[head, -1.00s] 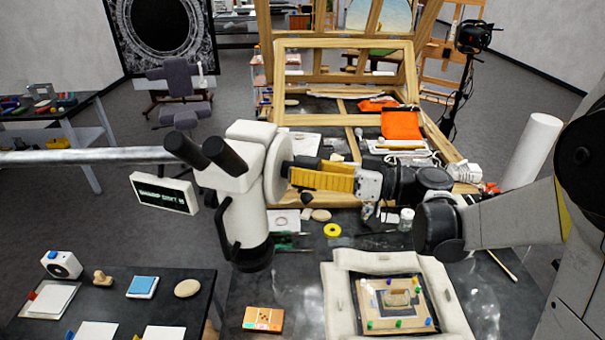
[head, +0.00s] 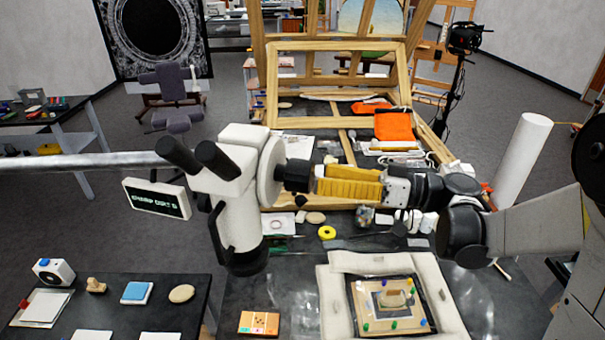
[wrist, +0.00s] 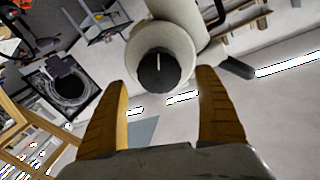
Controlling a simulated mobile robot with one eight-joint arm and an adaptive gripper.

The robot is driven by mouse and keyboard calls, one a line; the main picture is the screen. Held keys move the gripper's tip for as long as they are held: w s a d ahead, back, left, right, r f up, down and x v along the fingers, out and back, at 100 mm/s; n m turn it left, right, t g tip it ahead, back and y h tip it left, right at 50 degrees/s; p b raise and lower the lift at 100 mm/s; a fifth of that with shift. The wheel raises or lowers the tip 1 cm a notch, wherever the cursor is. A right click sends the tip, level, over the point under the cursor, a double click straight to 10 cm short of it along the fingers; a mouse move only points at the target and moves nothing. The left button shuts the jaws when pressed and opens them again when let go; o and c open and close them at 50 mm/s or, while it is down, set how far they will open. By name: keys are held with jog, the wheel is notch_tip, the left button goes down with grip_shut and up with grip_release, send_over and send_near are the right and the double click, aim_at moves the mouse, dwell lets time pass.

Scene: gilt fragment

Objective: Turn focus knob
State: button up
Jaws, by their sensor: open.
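The white microscope (head: 240,195) stands left of centre in the head view, with black eyepieces and a round white disc (head: 271,172) on its right side. The black focus knob (head: 297,175) sticks out from that disc towards my gripper. In the wrist view the knob (wrist: 159,72) faces me, with a pale line mark on its face. My gripper (head: 317,180) has yellow fingers and is open, just right of the knob and apart from it. In the wrist view the fingers (wrist: 162,80) flank the knob's line, with nothing between them.
A small display (head: 157,198) with green text, too small to read surely, hangs left of the microscope. Below, a padded frame (head: 336,300) holds a gilt fragment (head: 390,300) on the dark table. A wooden easel (head: 270,90) stands behind. A side table (head: 200,290) is at lower left.

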jog(key=v, duration=0.5)
jog(key=shift+s+d, duration=0.15)
jog(key=shift+d, duration=0.2)
